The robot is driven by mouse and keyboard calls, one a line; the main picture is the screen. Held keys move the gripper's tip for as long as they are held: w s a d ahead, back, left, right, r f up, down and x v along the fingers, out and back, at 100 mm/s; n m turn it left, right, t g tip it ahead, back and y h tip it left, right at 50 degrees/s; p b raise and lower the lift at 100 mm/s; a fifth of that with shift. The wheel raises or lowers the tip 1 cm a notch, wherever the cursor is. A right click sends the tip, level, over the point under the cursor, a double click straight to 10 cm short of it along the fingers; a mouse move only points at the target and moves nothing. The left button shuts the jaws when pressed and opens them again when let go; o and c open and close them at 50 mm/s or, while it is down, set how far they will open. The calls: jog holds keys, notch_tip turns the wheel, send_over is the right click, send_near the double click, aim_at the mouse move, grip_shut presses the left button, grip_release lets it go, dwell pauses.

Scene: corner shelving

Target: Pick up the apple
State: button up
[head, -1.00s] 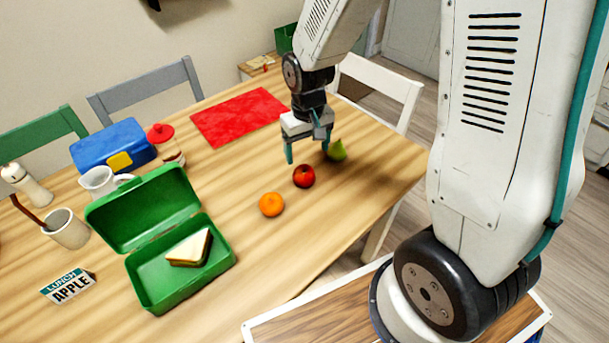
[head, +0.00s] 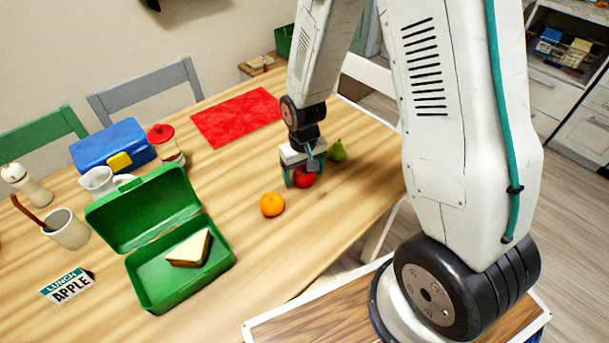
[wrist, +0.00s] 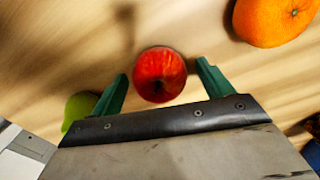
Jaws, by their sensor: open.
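The red apple (head: 304,178) sits on the wooden table. My gripper (head: 303,177) is open and low over the table, with its teal fingers around the apple's place in the head view and partly hiding it. In the wrist view the apple (wrist: 160,75) lies between the two open fingers (wrist: 161,84), with a gap on each side. I cannot tell whether the fingertips touch the table.
An orange (head: 271,204) lies to the left of the apple, and a green pear (head: 337,151) to its right. An open green lunchbox (head: 228,262) holds a sandwich (head: 189,249). A sign reading "LUNCH APPLE" (head: 68,286) stands at the front left. A red mat (head: 238,117) lies behind.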

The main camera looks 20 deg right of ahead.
jog(key=c, duration=1.1)
